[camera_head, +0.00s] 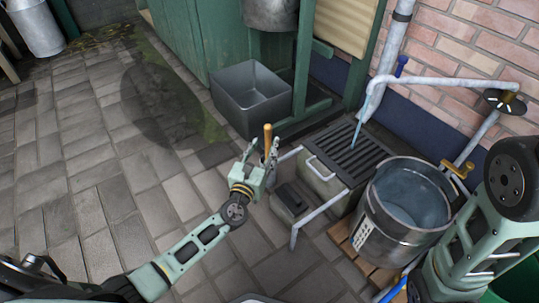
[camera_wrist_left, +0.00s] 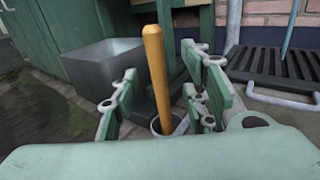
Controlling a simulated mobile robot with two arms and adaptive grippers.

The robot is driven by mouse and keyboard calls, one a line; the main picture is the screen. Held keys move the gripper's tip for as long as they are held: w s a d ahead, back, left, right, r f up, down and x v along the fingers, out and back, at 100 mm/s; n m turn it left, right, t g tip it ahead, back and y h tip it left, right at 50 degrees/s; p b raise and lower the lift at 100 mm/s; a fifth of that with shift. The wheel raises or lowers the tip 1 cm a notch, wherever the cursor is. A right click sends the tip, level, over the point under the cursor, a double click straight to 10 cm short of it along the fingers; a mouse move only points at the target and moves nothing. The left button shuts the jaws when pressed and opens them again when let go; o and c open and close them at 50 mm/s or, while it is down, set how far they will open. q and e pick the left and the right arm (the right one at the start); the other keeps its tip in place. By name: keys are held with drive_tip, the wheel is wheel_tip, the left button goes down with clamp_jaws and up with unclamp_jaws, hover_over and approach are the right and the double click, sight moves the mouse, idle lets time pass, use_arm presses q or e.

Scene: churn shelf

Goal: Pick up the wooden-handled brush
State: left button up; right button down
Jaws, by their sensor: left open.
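The brush's wooden handle (camera_head: 267,135) stands upright in front of the grey metal bin; the same handle shows large in the left wrist view (camera_wrist_left: 155,70). Its lower end goes into a grey round rim (camera_wrist_left: 168,124), and the brush head is hidden. My left gripper (camera_head: 262,155) is open, with its fingers on either side of the handle; the fingers also show in the left wrist view (camera_wrist_left: 160,95). I cannot tell whether either finger touches the handle. My right arm shows at the right edge, but its gripper is out of view.
A square grey metal bin (camera_head: 250,92) stands just behind the handle. To the right are a slatted drain grate (camera_head: 346,148) with a metal rail, a small dark block (camera_head: 289,196) and a steel bucket of water (camera_head: 408,200). The paved floor at left is clear.

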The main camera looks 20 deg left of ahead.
sight(267, 140)
use_arm(q)
drive_tip(key=w+b, duration=0.2)
drive_tip(key=w, duration=0.2)
drive_tip(key=shift+w+a+f, duration=0.1)
drive_tip(key=shift+w, duration=0.5)
drive_tip(key=shift+c, duration=0.4)
clamp_jaws()
